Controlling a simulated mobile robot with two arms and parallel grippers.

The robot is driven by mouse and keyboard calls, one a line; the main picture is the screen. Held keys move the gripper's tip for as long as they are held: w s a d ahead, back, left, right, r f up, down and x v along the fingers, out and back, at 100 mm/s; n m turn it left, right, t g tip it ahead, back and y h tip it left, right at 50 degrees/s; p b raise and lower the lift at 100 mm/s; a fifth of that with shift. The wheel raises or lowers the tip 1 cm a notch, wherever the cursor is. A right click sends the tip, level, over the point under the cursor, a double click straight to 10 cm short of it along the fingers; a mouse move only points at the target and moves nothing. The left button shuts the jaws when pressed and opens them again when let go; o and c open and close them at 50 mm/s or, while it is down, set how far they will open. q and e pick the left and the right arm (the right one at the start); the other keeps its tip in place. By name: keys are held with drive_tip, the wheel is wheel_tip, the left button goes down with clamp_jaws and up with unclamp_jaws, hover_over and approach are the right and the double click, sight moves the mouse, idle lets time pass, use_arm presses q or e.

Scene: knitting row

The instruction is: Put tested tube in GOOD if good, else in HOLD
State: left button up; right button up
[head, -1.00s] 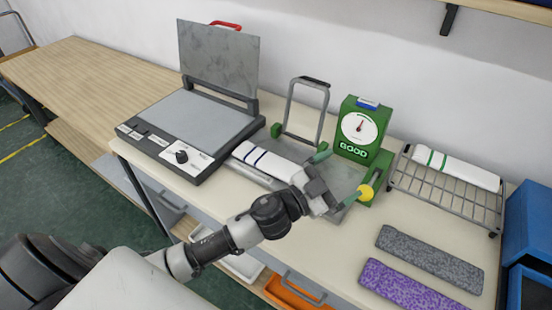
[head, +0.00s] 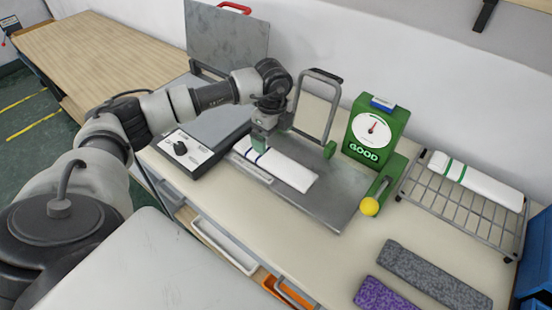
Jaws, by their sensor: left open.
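A white fabric tube (head: 285,172) with blue stripes near its left end lies flat on the grey metal plate (head: 335,200) of the tester. The green tester (head: 375,133) with a round dial shows the lit word GOOD. My left gripper (head: 260,142) is open at the tube's striped left end, pointing down. It hides part of that end, and I cannot tell whether the fingers touch the tube. I see no label reading HOLD. My right gripper is not in view.
A wire rack (head: 462,205) at the right holds a white tube with green stripes (head: 475,180). A grey knit piece (head: 433,275) and a purple one (head: 385,295) lie in front. A flat press with a raised lid (head: 228,38) stands at the left.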

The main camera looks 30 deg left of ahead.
use_arm(q)
hover_over(274, 159)
drive_tip(key=f, duration=0.4)
drive_tip(key=shift+s+d+f+p, duration=0.1)
drive_tip(key=shift+s+f+p, duration=0.15)
drive_tip(key=shift+s+p, duration=0.1)
drive_tip(key=shift+w+f+p, duration=0.15)
drive_tip(key=shift+f+p, duration=0.25)
drive_tip(key=shift+f, duration=0.9)
drive_tip(key=shift+w+f+p, duration=0.15)
drive_tip(key=shift+f+p, duration=0.2)
drive_tip(key=shift+f, duration=0.95)
drive_tip(key=c, duration=1)
drive_tip(key=shift+r, duration=0.1)
